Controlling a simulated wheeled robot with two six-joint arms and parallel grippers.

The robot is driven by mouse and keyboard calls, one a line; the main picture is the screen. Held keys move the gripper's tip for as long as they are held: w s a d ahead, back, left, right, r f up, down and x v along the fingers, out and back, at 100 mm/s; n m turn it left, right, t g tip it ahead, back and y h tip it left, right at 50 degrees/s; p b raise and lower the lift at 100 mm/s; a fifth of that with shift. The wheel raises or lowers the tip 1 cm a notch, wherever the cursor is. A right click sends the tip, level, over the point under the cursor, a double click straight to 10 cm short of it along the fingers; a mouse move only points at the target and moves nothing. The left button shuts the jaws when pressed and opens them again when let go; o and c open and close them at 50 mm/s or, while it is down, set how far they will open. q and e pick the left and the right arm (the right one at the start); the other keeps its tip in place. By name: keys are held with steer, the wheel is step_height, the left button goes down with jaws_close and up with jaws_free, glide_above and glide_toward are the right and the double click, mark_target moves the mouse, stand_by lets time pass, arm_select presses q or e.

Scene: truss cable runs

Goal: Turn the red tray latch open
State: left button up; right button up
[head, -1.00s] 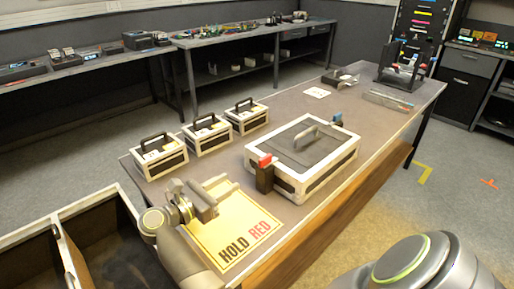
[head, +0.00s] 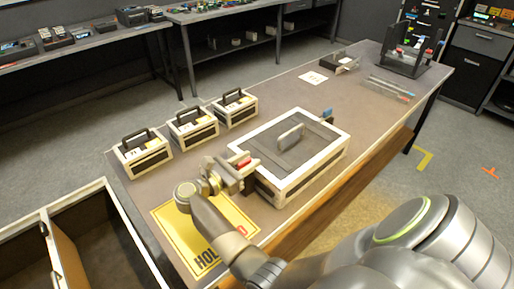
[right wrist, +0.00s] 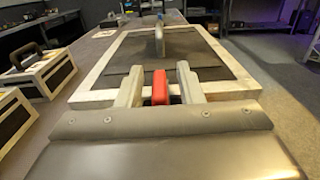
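The red tray latch (head: 243,164) is at the near left edge of the large white-framed tray (head: 285,192); it also shows in the right wrist view (right wrist: 160,87). My right gripper (head: 246,170) is at the latch. In the right wrist view its two fingers (right wrist: 160,86) stand one on each side of the red part, with a small gap on both sides. The fingers are open. In the head view my gripper hides much of the latch. A blue latch (head: 327,114) is at the tray's far side. My left gripper is not in view.
A grey handle (head: 290,137) stands up from the tray lid. Several small handled cases, one being (head: 143,153), stand left of the tray. A yellow HOLD RED sign (head: 180,226) lies under my arm. A black stand (head: 410,50) is at the table's far end.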

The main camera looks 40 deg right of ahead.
steer(key=shift+d, duration=0.55)
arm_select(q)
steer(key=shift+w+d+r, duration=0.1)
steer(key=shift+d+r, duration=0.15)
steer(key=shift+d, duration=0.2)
arm_select(e)
jaws_close()
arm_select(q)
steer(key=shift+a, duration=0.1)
